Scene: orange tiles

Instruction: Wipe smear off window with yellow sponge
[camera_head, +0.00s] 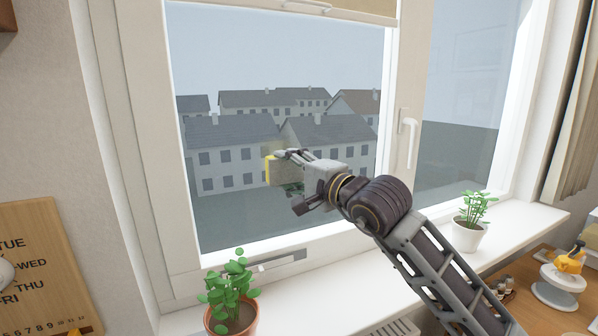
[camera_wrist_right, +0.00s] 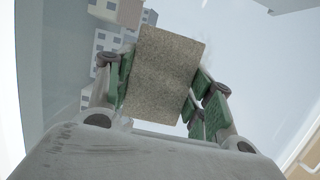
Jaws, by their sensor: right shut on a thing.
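My right gripper (camera_head: 294,171) is raised in front of the left window pane (camera_head: 275,60) and is shut on the yellow sponge (camera_head: 270,170). In the right wrist view the sponge (camera_wrist_right: 164,75) shows a grey-brown face between the green-padded fingers of the gripper (camera_wrist_right: 165,90). The sponge's yellow side faces left in the head view, close to the glass. I cannot tell whether it touches the pane. My left gripper is not in view.
A potted plant (camera_head: 232,300) in a terracotta pot stands on the white sill (camera_head: 300,290) below the pane. A plant in a white pot (camera_head: 469,234) stands further right. A window handle (camera_head: 407,125) sticks out from the frame. A wooden desk (camera_head: 540,305) is at lower right.

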